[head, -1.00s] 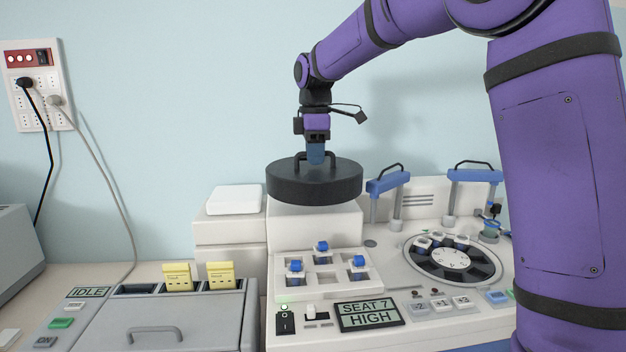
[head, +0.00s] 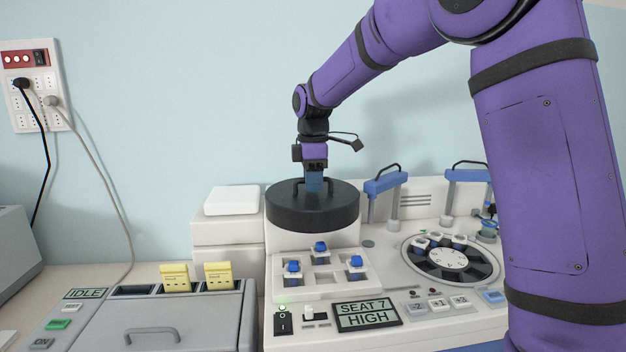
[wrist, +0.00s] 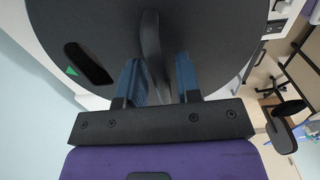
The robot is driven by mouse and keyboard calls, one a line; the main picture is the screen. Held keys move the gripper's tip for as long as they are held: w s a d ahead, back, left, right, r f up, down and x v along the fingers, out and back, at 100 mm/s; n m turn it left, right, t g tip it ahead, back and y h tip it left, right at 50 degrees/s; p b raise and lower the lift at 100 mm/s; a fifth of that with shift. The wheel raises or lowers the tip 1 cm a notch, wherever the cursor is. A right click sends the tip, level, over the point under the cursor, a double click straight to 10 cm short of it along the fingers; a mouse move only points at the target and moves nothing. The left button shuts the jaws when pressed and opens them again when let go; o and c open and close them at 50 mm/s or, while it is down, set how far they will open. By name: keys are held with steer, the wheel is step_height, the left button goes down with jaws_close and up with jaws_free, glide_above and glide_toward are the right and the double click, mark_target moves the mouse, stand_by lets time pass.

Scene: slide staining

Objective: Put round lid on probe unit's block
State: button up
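The round lid (head: 312,212) is a thick dark disc with an arched handle on top. In the head view it sits level over the white block (head: 312,243) of the probe unit and appears to rest on it; the contact is hidden under its rim. My gripper (head: 314,184) points down at the lid's handle. In the wrist view, the blue fingers of my gripper (wrist: 160,78) straddle the handle (wrist: 152,50), with a visible gap on the right side, so they look open. The lid's top (wrist: 85,25) also shows a dark slot and a green triangle.
A rack with blue-capped vials (head: 320,272) stands in front of the block. A white box (head: 232,200) is to the left, a blue-handled post (head: 382,186) and round carousel (head: 450,258) to the right. A grey unit with yellow cards (head: 175,277) is at front left.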

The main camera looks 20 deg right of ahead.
steer(key=shift+o, duration=0.3)
steer(key=shift+r, duration=0.1)
step_height(320, 180, up, 12)
steer(key=s+d+r+m+t, duration=0.15)
steer(key=s+m, duration=0.25)
steer(key=s, duration=0.5)
steer(key=s+d+f+m+t, duration=0.1)
steer(key=s+f+m, duration=0.2)
steer(key=s, duration=0.6)
steer(key=s+d+f+m+t, duration=0.1)
steer(key=s+d+f+m, duration=0.1)
steer(key=s+m, duration=0.3)
steer(key=s+d+f+m+t, duration=0.2)
steer(key=s+f, duration=0.3)
steer(key=s, duration=0.8)
steer(key=shift+d+m, duration=0.25)
steer(key=shift+m, duration=0.65)
